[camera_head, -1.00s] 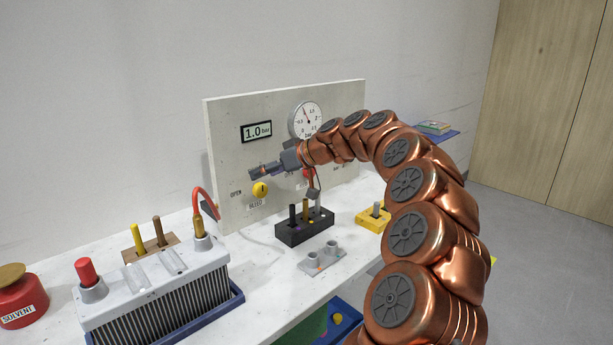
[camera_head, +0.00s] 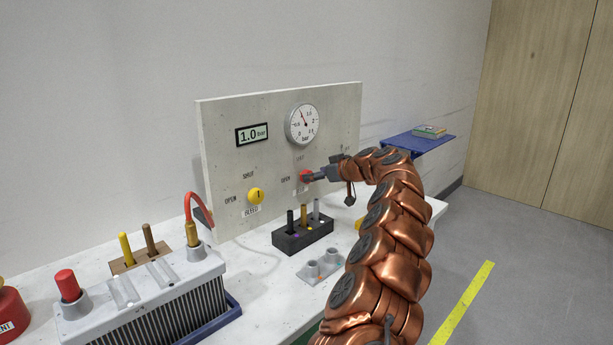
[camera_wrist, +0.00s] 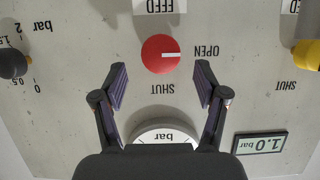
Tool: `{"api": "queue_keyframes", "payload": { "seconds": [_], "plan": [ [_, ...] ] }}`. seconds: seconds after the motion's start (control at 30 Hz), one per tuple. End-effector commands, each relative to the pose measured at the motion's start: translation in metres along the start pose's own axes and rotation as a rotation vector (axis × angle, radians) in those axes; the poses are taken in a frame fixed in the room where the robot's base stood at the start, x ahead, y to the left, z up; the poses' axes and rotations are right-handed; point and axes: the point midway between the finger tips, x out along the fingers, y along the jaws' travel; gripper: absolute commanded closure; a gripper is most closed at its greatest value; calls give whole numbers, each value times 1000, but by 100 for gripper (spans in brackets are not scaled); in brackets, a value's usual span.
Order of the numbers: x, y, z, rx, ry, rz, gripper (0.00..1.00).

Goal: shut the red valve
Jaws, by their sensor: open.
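The red valve (camera_wrist: 161,53) is a round red knob on the upright grey panel (camera_wrist: 60,135). In the upside-down wrist view its white mark points right, at the word OPEN; SHUT is printed below it. My gripper (camera_wrist: 160,80) is open, with one finger on each side of the valve in this view and nothing between them. I cannot tell whether the fingers touch it. In the head view the gripper (camera_head: 312,177) is in front of the panel and partly covers the red valve (camera_head: 303,173).
A yellow knob (camera_head: 255,195) labelled BLEED is left of the red valve. A gauge (camera_head: 302,124) and a 1.0 bar display (camera_head: 252,134) are above. In the wrist view a dark knob (camera_wrist: 13,63) is at the left. A black block (camera_head: 302,235) with pegs stands below.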

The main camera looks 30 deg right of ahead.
Motion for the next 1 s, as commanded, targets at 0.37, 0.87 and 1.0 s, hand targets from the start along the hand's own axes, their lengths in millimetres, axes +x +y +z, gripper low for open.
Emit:
{"api": "queue_keyframes", "payload": {
  "seconds": [0.37,0.87,1.0],
  "plan": [
    [33,-2,-1,-2,-1,-1,27],
    [48,-2,0,-1,0,-3,27],
    [47,-2,0,-1,0,-3,27]
  ]
}}
